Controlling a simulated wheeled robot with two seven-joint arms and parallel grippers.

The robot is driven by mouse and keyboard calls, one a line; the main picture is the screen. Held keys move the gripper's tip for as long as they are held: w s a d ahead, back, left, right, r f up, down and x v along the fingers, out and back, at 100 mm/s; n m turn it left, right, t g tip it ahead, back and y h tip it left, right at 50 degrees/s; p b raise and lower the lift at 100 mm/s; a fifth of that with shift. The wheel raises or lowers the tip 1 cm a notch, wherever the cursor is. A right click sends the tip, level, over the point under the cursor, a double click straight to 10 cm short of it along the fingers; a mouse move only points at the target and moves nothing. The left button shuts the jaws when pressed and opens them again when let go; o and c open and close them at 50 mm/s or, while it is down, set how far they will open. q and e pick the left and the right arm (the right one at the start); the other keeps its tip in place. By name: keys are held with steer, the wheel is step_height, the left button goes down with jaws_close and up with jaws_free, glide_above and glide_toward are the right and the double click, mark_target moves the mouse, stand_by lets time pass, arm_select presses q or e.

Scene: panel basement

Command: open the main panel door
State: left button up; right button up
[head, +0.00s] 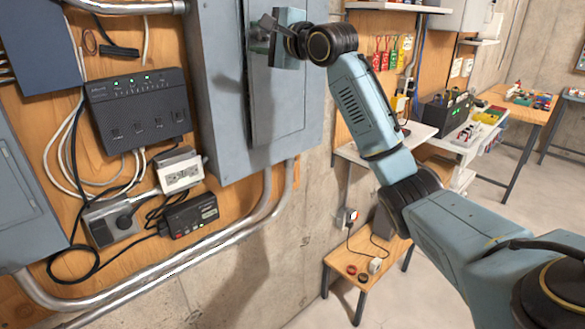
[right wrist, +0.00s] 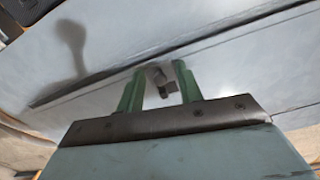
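The main panel is a tall grey metal box (head: 215,95) on the wall, upper middle in the head view. Its door (head: 278,105) is a raised grey sheet on the box's front and looks shut. My right gripper (head: 262,38) is at the upper part of the door, and its arm reaches in from the right. In the right wrist view, two green fingers (right wrist: 158,88) stand apart with a small dark latch (right wrist: 160,78) between them. A gap shows beside the latch, so the fingers do not look closed on it. The left gripper is not in view.
A black network box (head: 138,108), a white outlet (head: 180,172) and cables hang on the wooden board at left. Metal conduit (head: 190,245) runs below the panel. A small wooden stool (head: 345,270) and workbenches (head: 525,110) stand at right. Floor is open beyond them.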

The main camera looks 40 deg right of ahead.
steer(key=shift+w+a+r+h, duration=0.15)
steer(key=shift+w+a+h, duration=0.15)
steer(key=shift+w, duration=0.2)
steer(key=s+d+b, duration=0.1)
steer(key=s+b, duration=0.3)
steer(key=s, duration=0.9)
steer(key=w+d+f+n+g+b, duration=0.1)
steer(key=w+f, duration=0.2)
steer(key=f, duration=0.8)
steer(key=w+d+f+n+g+h+b, duration=0.1)
steer(key=w+f, duration=0.3)
steer(key=f, duration=0.7)
steer(key=w+d+f+g+b, duration=0.1)
steer(key=w+f+g, duration=0.1)
steer(key=f, duration=0.9)
steer(key=shift+w+d+f+n+h, duration=0.2)
steer(key=shift+w+n+h, duration=0.15)
steer(key=shift+w, duration=0.35)
